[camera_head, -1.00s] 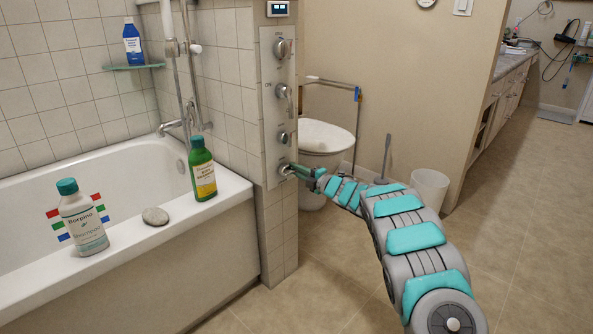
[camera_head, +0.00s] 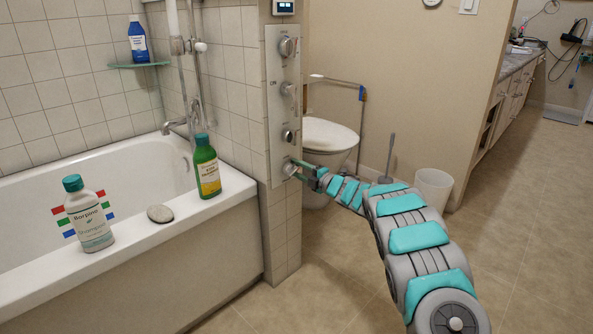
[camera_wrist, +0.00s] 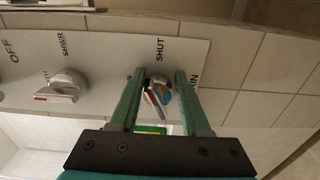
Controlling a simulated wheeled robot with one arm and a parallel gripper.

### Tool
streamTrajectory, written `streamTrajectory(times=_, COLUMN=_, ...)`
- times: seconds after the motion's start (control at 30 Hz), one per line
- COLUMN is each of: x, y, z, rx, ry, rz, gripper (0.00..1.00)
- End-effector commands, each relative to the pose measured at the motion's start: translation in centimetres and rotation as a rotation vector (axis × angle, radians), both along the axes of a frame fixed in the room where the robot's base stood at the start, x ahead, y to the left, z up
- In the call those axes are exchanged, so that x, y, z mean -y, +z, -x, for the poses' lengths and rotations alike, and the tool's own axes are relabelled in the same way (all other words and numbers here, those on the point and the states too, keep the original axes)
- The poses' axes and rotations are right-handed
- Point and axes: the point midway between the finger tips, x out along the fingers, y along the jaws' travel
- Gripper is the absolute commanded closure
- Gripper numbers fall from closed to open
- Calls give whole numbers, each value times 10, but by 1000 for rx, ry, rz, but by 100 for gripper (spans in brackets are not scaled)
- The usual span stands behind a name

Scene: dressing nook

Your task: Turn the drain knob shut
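The drain knob (camera_wrist: 157,93) is the lowest control on a pale vertical panel (camera_head: 272,99) on the tiled wall end. In the wrist view it is small and grey with a red mark, and its grip is slanted. The word SHUT is printed near it, and another label is partly covered by a finger. My gripper (camera_wrist: 161,76) has its two green fingers on either side of the knob, tips near the panel. They look apart, with a narrow gap at the right finger. In the head view my gripper (camera_head: 303,167) covers much of the knob.
Higher on the panel are a top knob (camera_head: 288,47), a second (camera_head: 288,89) and a third (camera_head: 288,135). A toilet (camera_head: 328,138) is behind my arm.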

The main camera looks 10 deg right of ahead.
Motion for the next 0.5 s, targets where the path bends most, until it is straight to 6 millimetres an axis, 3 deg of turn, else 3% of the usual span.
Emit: streamTrajectory(times=0.5, x=6, y=1, z=5, rx=1, ry=-3, rz=-1, gripper=55)
